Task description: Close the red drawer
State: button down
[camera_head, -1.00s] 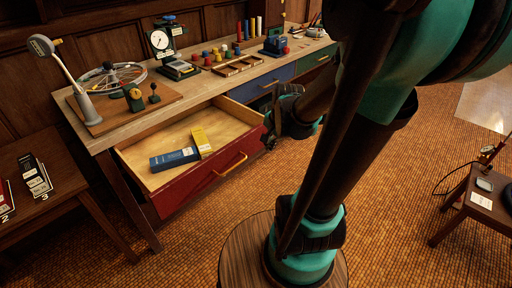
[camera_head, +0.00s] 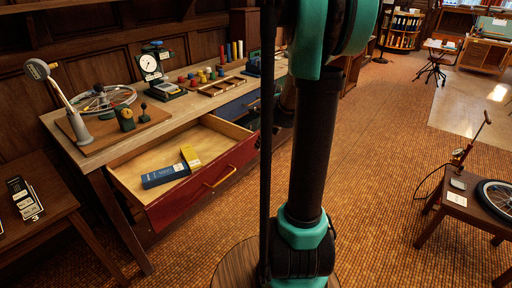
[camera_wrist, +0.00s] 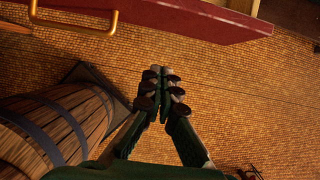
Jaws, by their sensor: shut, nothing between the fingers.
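The red drawer (camera_head: 180,202) stands pulled out of the wooden workbench (camera_head: 97,158), with its pale inside showing. It has a brass handle (camera_head: 219,178) on its front. A blue box (camera_head: 168,175) and a yellow box (camera_head: 190,157) lie in it. In the wrist view the red drawer front (camera_wrist: 205,22) and its brass handle (camera_wrist: 75,27) show along the top. My gripper (camera_wrist: 160,71) is shut and empty, pointing toward the drawer front, with no contact visible. In the head view my arm hides the gripper.
A blue drawer (camera_head: 236,107) sits to the right of the red one. A low table (camera_head: 42,225) stands at left, and a stool (camera_head: 466,204) with a pump at right. The tiled floor (camera_head: 385,150) between is clear.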

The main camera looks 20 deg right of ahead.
aim_at(246, 153)
jog(key=shift+w+a+f, duration=0.7)
jog(key=shift+w+f, duration=0.25)
jog(key=shift+f, duration=0.3)
jog(key=shift+w+a+f, duration=0.7)
jog(key=shift+w+f, duration=0.25)
jog(key=shift+f, duration=0.35)
jog(key=shift+w+a+f, duration=0.7)
jog(key=shift+w+f, duration=0.25)
jog(key=shift+f, duration=0.3)
jog(key=shift+w, duration=0.1)
